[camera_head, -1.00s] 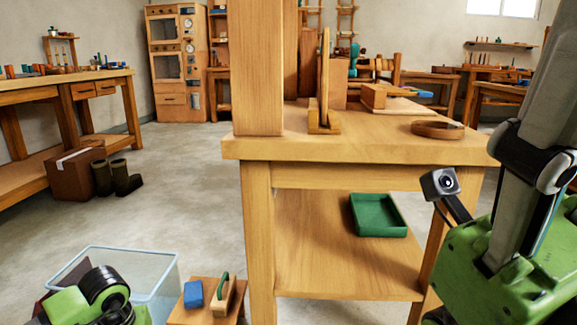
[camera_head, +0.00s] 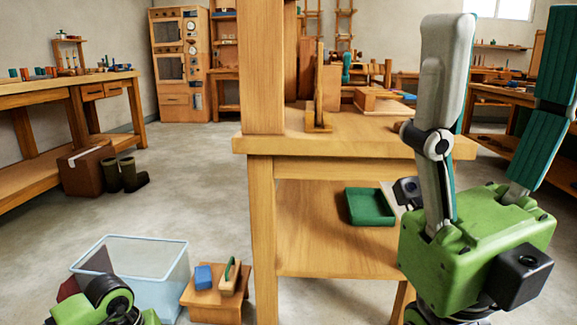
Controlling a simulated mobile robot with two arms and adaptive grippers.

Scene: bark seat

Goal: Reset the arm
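My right gripper (camera_head: 507,50) rises at the right side of the camera_head view, its green body low and its two long grey and teal fingers pointing up. The fingers are spread wide apart with only background between them, so it is open and empty. It stands in front of the right end of the wooden workbench (camera_head: 340,146) and hides part of it. Green and black parts of my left arm show at the bottom left corner. Its fingers are not in view.
A green tray (camera_head: 369,207) lies on the bench's lower shelf. A clear bin (camera_head: 150,262) and a small stool (camera_head: 212,298) with a blue block (camera_head: 203,277) and a green-handled brush (camera_head: 230,276) stand on the floor. Open floor lies left of the bench.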

